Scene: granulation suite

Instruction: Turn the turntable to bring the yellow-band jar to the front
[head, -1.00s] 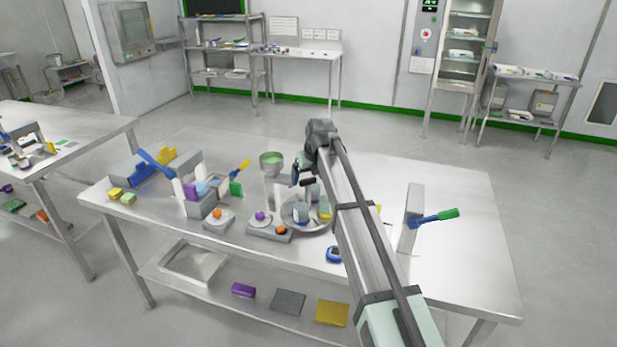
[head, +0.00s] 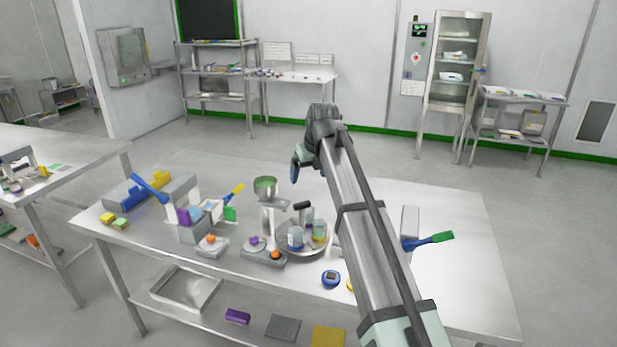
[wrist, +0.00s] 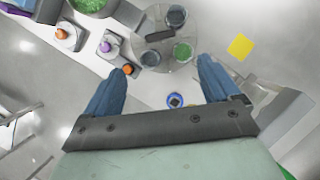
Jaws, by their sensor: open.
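The round metal turntable (head: 303,254) stands on the bench with clear jars on it. A jar with a yellowish band (head: 320,237) is on its right side in the head view, beside a jar with a blue band (head: 295,240). A dark upright handle (head: 302,206) shows behind them. In the wrist view I see the turntable plate (wrist: 166,48) from above with three jar tops; their bands cannot be told there. My gripper (wrist: 164,66) is open and empty, above the bench and apart from the turntable. Its blue finger shows in the head view (head: 296,167).
A funnel stand with a green-filled bowl (head: 265,187) is left of the turntable. A blue round item (head: 331,279) lies in front. A post with a green-tipped lever (head: 430,240) stands right.

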